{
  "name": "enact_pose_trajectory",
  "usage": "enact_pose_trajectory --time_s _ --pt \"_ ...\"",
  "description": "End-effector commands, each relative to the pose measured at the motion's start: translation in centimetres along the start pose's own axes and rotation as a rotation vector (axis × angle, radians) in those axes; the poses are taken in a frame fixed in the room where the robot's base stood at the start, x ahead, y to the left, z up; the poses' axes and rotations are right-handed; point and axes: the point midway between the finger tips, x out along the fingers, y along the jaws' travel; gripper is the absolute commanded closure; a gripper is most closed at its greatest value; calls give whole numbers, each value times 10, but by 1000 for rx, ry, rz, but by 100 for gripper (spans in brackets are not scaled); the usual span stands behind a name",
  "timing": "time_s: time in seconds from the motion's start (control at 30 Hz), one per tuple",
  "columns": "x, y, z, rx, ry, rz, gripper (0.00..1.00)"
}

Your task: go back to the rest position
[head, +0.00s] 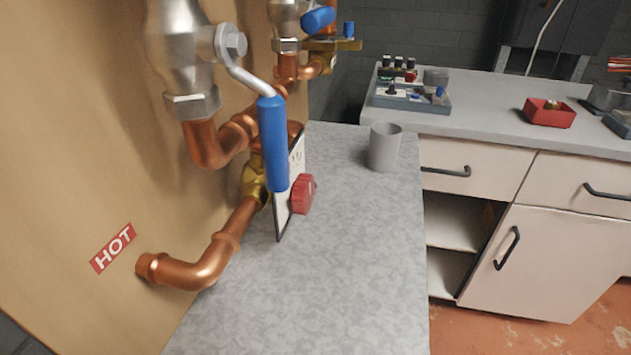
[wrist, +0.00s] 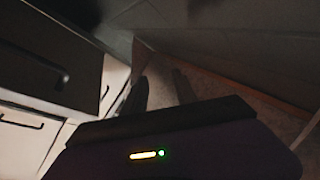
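My gripper (wrist: 160,84) shows only in the wrist view. Its two dark fingers stand apart with floor visible between them, so it is open and empty. It points down toward a dim floor beside white cabinets and touches nothing that I can see. My arm and gripper are not in the head view.
In the head view a blue valve handle (head: 273,145) hangs before copper pipes (head: 205,270) and a red knob (head: 303,194). A grey cup (head: 384,148) stands on the worktop (head: 330,270), mostly clear.

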Motion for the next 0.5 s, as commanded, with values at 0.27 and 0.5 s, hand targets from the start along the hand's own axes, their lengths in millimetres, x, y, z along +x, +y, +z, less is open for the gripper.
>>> enact_pose_trajectory --time_s 0.27,0.5 --pt "-62 30 -70 -62 -103 -89 66" --pt "-117 67 -125 -223 -250 -44 66"
